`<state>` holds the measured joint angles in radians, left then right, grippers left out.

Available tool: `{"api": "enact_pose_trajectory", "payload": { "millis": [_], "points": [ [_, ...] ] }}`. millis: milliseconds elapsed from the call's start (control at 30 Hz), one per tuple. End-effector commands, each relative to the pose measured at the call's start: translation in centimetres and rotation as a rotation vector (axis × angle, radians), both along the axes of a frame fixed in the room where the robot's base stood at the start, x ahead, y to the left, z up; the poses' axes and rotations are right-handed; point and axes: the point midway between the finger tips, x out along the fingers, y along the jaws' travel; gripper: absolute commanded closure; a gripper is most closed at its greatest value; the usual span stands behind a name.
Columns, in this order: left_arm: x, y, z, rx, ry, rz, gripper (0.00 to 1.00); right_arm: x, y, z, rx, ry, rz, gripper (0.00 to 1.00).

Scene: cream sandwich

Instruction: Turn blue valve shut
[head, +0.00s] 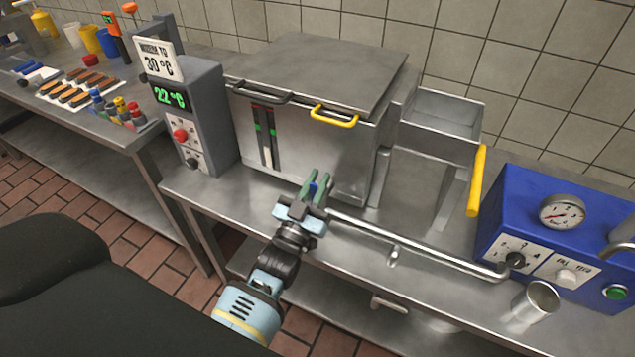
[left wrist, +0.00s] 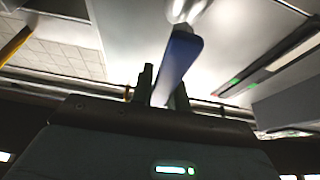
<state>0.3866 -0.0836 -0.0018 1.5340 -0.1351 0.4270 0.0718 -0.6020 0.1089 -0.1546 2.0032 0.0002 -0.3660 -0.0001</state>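The blue valve handle (head: 312,187) sits at the front of the steel tank, near the left end of the steel pipe (head: 420,245). In the left wrist view the handle (left wrist: 180,58) is a flat blue lever hanging from a shiny metal stem. My left gripper (head: 314,188) is at the handle, one finger on each side of it. In the left wrist view the handle's lower end lies between the fingertips (left wrist: 164,88). The frames do not show whether the fingers press on it. My right gripper is not in view.
The steel tank (head: 350,150) has a lid and a yellow handle (head: 334,115). A grey unit reading 22 °C (head: 172,98) stands at its left. A blue gauge box (head: 520,205), a yellow lever (head: 477,180) and a metal cup (head: 535,302) are at the right.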

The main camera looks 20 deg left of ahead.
Motion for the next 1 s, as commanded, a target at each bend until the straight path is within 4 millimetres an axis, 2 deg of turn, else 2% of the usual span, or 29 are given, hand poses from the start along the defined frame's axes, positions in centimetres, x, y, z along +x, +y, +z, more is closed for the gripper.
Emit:
{"api": "enact_pose_trajectory", "payload": {
  "millis": [33,167,433,567,767,1000],
  "points": [
    [0.0,0.0,-0.1,-0.005,0.002,0.000,0.79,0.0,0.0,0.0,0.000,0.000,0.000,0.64],
    [0.0,0.0,-0.1,-0.003,0.002,0.000,0.62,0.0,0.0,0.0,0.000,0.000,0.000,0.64],
    [0.0,0.0,-0.1,-0.001,0.001,0.000,0.62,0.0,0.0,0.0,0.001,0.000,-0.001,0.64],
    [-0.7,0.0,-0.6,-0.001,0.005,0.000,0.62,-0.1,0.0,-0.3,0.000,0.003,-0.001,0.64],
    [-3.7,0.1,-0.7,-0.002,0.005,-0.001,0.62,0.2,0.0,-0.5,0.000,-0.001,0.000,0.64],
    [-8.5,0.3,-0.7,-0.002,0.005,0.000,0.62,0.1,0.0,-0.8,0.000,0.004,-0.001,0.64]
  ]
}}
